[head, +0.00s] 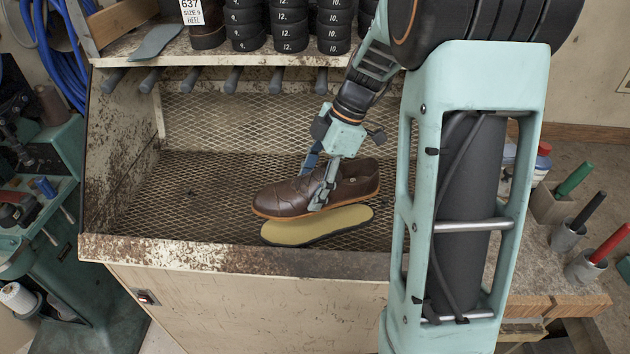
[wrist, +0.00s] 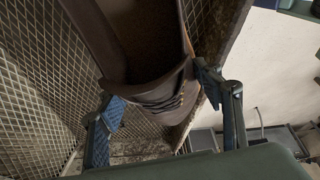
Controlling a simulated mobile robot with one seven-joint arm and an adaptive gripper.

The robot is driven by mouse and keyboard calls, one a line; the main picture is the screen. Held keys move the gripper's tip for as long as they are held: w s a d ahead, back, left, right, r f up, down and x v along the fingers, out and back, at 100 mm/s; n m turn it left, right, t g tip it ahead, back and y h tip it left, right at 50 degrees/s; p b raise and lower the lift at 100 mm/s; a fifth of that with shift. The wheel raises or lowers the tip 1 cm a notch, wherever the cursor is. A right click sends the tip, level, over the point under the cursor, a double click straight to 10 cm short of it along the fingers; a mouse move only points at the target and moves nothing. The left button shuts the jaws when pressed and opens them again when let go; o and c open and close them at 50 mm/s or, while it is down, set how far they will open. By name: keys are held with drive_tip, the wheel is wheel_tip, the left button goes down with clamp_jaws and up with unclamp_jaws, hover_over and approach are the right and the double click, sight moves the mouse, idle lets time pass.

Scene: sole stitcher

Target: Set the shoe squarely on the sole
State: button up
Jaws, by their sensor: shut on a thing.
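The brown leather shoe (head: 286,197) is held in my gripper (head: 318,187) in the head view, toe toward the left. The fingers are shut across its middle, one on each side. The yellow sole (head: 318,226) with a dark edge lies on the mesh floor of the bench, below and slightly in front of the shoe. The shoe looks a little above the sole; whether they touch anywhere I cannot tell. In the wrist view the shoe (wrist: 160,92) sits between the two fingers (wrist: 165,107), with its opening toward the camera. The sole is not seen there.
The mesh tray (head: 180,205) has a raised, worn front rim (head: 230,252). A shelf (head: 262,57) with stacked black heels (head: 290,25) stands above the back. Mesh left of the shoe is free. Pots with coloured handles (head: 565,237) stand at the right.

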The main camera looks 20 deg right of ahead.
drive_tip(key=shift+d, duration=0.15)
drive_tip(key=shift+f+b, duration=1.35)
drive_tip(key=shift+f, duration=1.4)
wheel_tip(320, 180, down, 3)
drive_tip(key=b, duration=0.3)
drive_tip(key=shift+r, duration=0.1)
drive_tip(key=shift+b, duration=0.5)
drive_tip(key=shift+c, duration=0.2)
drive_tip(key=shift+f+b, duration=0.35)
drive_tip(key=shift+b, duration=0.5)
drive_tip(key=o, duration=1.5)
drive_tip(key=shift+c, duration=0.2)
